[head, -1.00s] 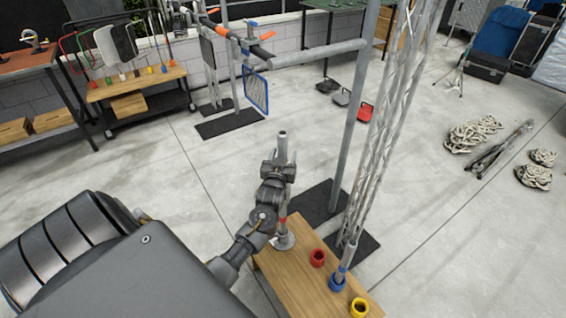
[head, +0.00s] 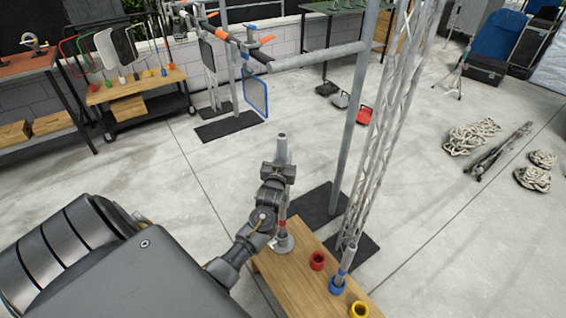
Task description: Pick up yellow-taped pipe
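I cannot make out any yellow tape in the head view. My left gripper (head: 279,172) is at the upper part of an upright grey pipe (head: 282,148) and covers its middle. Its fingers are too small to tell whether they are closed on the pipe. Below the gripper, red tape (head: 283,223) shows above a round metal base (head: 283,243) on the wooden bench (head: 305,268). Whether this is one pipe or two stacked is hidden. A blue-taped pipe (head: 348,257) stands in a blue ring (head: 338,286). The yellow ring (head: 359,309) and red ring (head: 317,261) look empty. My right gripper is not in view.
A grey upright post (head: 351,140) and a lattice truss (head: 385,130) stand just behind the bench. A pipe rail with clamps (head: 250,45) runs across the back. Coiled ropes (head: 472,135) lie on the right floor. Open floor lies left of the bench.

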